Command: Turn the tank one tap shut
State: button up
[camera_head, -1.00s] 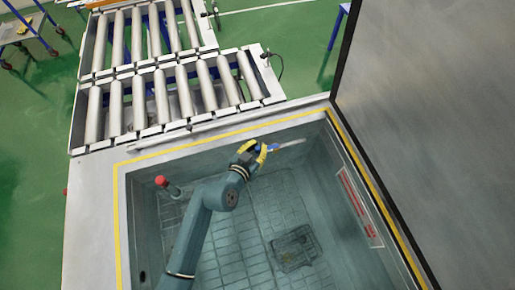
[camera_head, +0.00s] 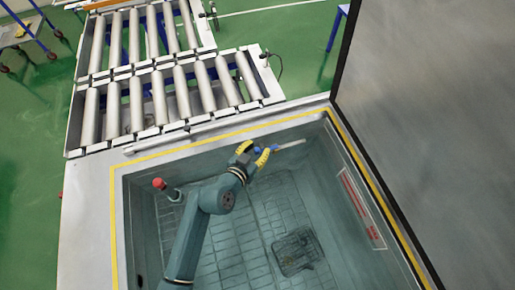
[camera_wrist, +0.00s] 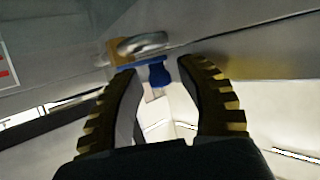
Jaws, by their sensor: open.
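The tank one tap (camera_head: 264,149) shows as a small blue part on the tank's back wall, beside a pale pipe (camera_head: 290,143). In the wrist view the tap's blue handle (camera_wrist: 157,74) is just ahead of the fingertips, roughly midway between them, with a brass body (camera_wrist: 120,52) and a grey metal ring (camera_wrist: 142,44) behind it. My gripper (camera_head: 256,153) is open and empty at the tap. In the wrist view my gripper (camera_wrist: 162,75) has a dark ribbed finger on each side of the handle. I cannot tell whether either finger touches it.
The tank (camera_head: 140,162) has a yellow-lined rim and steep walls around my arm. A large grey lid (camera_head: 430,120) is raised at the right. A roller conveyor (camera_head: 160,95) lies behind.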

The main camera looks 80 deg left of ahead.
jog(key=v, duration=0.8)
dwell(0.4)
